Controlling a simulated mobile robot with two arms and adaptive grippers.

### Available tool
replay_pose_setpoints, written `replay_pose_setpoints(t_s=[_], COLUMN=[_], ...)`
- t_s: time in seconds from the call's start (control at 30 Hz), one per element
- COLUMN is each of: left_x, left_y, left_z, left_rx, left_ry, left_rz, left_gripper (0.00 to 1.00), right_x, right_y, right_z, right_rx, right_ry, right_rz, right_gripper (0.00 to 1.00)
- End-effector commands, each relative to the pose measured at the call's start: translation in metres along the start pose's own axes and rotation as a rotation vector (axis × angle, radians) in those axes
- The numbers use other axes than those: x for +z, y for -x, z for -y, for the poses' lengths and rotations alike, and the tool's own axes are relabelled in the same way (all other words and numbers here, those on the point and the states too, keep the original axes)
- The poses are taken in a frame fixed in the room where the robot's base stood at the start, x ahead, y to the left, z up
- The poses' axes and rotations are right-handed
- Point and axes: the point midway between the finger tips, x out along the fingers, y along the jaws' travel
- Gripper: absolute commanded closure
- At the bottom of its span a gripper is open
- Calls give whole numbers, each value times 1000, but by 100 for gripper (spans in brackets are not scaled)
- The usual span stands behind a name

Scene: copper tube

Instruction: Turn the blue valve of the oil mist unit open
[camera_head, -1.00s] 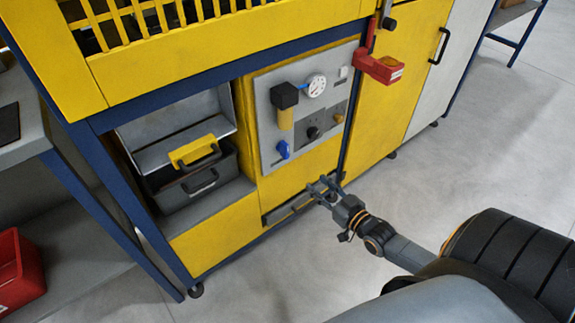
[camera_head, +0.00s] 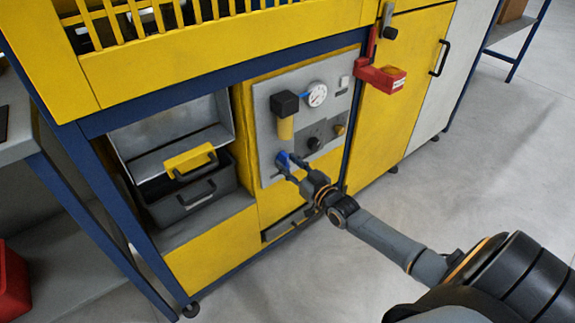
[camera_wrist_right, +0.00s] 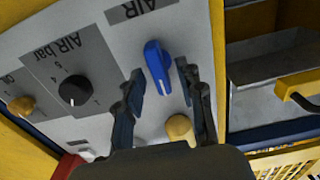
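The blue valve (camera_head: 283,159) is a small knob at the lower left of the grey oil mist unit panel (camera_head: 266,108). In the right wrist view the valve (camera_wrist_right: 157,66) shows below the AIR label, its grip running nearly up and down the picture. My right gripper (camera_head: 290,164) is at the valve and partly covers it in the head view. In the right wrist view my right gripper's fingers (camera_wrist_right: 160,76) are apart, one on each side of the valve's lower end, with gaps visible. Whether the fingertips reach past the knob's face is unclear. My left gripper is not in view.
The panel also carries a black-topped filter bowl (camera_head: 285,118), a round gauge (camera_head: 317,95), a black knob (camera_wrist_right: 74,88) and a brass knob (camera_wrist_right: 21,106). A red bracket (camera_head: 380,78) juts out at upper right.

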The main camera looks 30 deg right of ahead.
Motion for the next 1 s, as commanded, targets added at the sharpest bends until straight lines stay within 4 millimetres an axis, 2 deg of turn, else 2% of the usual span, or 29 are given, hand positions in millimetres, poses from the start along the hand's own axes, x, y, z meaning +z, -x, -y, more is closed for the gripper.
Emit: replay_pose_setpoints(t_s=[0.13,0.43,0.6,0.63,1.0], left_x=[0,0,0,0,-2], left_y=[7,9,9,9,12], left_z=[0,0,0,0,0], left_rx=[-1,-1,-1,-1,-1], left_ry=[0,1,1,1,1], left_rz=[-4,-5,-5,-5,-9], left_gripper=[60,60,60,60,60], right_x=[0,0,0,0,-1], right_y=[-9,-10,-10,-10,-10], right_z=[0,0,0,0,0], right_rx=[0,0,0,0,0], right_ry=[0,0,0,0,30], right_rz=[-1,0,0,0,0], right_gripper=[62,62,97,100,100])
